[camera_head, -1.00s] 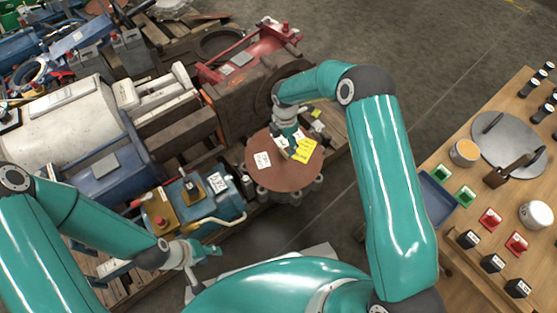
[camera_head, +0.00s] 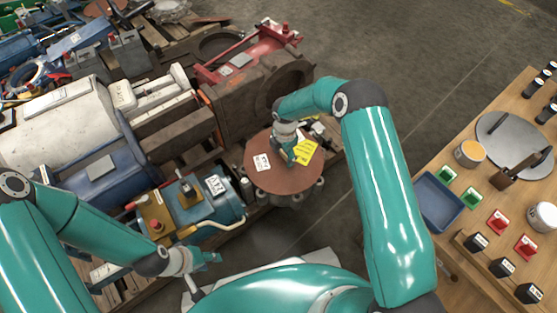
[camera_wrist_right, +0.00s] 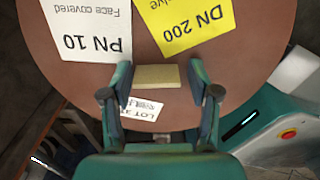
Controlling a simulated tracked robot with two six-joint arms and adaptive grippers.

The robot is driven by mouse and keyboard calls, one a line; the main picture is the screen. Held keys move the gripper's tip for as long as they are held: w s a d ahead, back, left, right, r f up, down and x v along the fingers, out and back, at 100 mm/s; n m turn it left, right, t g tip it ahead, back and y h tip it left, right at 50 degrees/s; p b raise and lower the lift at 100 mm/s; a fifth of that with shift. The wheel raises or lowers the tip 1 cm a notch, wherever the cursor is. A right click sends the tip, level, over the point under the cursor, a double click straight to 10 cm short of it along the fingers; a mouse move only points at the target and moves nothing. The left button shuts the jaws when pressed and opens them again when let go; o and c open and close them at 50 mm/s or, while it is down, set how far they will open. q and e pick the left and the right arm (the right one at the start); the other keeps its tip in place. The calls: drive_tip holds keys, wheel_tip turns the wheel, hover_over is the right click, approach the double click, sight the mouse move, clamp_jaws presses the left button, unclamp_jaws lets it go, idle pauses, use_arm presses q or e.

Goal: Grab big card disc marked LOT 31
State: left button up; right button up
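The big brown card disc (camera_head: 272,183) lies flat on a round flanged part on the pallet. A white label (camera_head: 262,162) and a yellow label (camera_head: 306,151) are on it. In the right wrist view the disc (camera_wrist_right: 262,65) carries cards reading PN 10 and DN 200, plus a small upside-down LOT tag (camera_wrist_right: 143,112), partly hidden by a finger. A tan block (camera_wrist_right: 157,77) stands on the disc. My right gripper (camera_wrist_right: 160,80) is open, its fingers on either side of the block, with a narrow gap visible. My left gripper (camera_head: 212,257) is low at left, fingers too small to read.
A blue motor (camera_head: 205,205) stands left of the disc, and a rusty housing (camera_head: 255,90) stands behind it. At right a wooden table (camera_head: 440,180) holds a blue tray (camera_head: 438,203), cans and small blocks. Bare floor lies between pallet and table.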

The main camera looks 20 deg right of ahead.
drive_tip(key=c, duration=0.9)
drive_tip(key=shift+r, duration=0.1)
